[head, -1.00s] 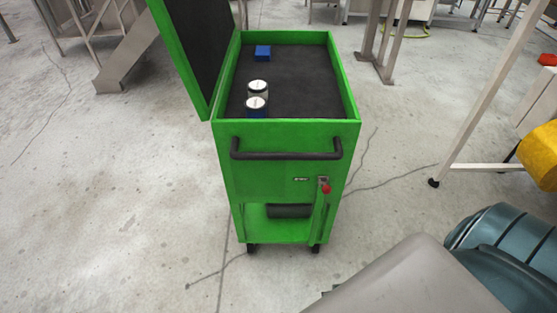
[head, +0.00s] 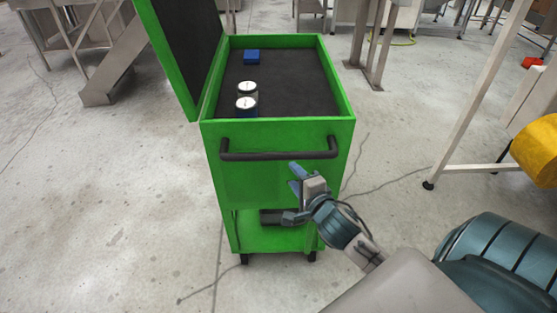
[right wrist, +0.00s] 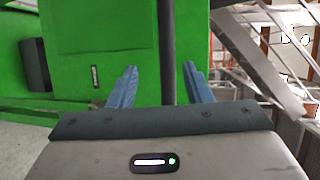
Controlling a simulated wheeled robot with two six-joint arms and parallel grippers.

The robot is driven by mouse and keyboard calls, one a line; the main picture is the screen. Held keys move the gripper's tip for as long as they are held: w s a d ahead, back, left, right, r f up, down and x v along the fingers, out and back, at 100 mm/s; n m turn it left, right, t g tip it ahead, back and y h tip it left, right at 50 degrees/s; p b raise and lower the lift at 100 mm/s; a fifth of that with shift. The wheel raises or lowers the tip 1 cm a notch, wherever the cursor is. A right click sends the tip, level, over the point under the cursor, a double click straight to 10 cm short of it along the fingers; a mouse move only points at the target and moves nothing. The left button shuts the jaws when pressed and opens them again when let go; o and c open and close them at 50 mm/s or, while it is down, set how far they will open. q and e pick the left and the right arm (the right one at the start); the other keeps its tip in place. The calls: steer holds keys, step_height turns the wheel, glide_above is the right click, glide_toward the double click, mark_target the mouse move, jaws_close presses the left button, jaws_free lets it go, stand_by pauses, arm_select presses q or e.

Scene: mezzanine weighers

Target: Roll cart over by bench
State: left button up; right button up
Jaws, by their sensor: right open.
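The green cart (head: 275,180) stands upright on its casters in front of me, with its hinged lid (head: 180,50) raised on the left. A dark bar handle (head: 280,152) runs across its near face. My right gripper (head: 294,178) is open just below the right half of the handle in the head view. In the right wrist view, the handle (right wrist: 167,45) shows in line with the gap between the two blue fingers (right wrist: 160,85); I cannot tell whether it touches them. My left gripper is not in view. Which bench is meant is unclear.
Two white-topped cans (head: 246,104) and a blue block (head: 251,57) sit on the cart's dark top. A pale-legged frame (head: 475,100) with a yellow object (head: 540,152) stands at right. Steel tables and a chute (head: 110,75) are behind. Floor at left is clear.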

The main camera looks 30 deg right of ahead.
mark_target(280, 158)
steer(key=p+x, duration=0.1)
steer(key=x, duration=0.5)
steer(key=r+p+x, duration=0.1)
steer(key=x, duration=0.3)
steer(key=shift+a+p, duration=0.1)
steer(key=shift+p, duration=0.2)
steer(key=shift+w, duration=0.35)
jaws_close()
steer(key=shift+f, duration=0.1)
